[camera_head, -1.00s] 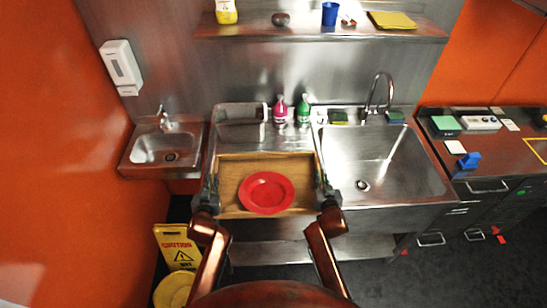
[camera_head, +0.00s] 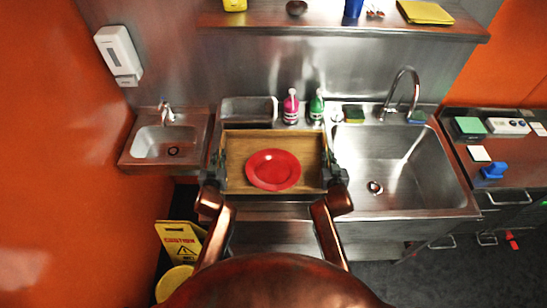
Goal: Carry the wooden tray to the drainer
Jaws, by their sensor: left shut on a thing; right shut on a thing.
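The wooden tray (camera_head: 240,151) is held between my two grippers with a red plate (camera_head: 273,169) lying in it. My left gripper (camera_head: 220,165) is shut on the tray's left side. My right gripper (camera_head: 328,165) is shut on its right side. The tray looks about level and is over the steel drainer (camera_head: 290,132) left of the big sink. The tray hides most of the drainer surface. I cannot tell whether the tray touches it.
A pink bottle (camera_head: 291,107) and a green bottle (camera_head: 316,106) stand behind the tray, beside a steel bin (camera_head: 248,109). The large sink (camera_head: 400,165) with a tall tap (camera_head: 404,88) is on the right. A small hand basin (camera_head: 166,141) is on the left. A yellow caution sign (camera_head: 180,241) stands lower left.

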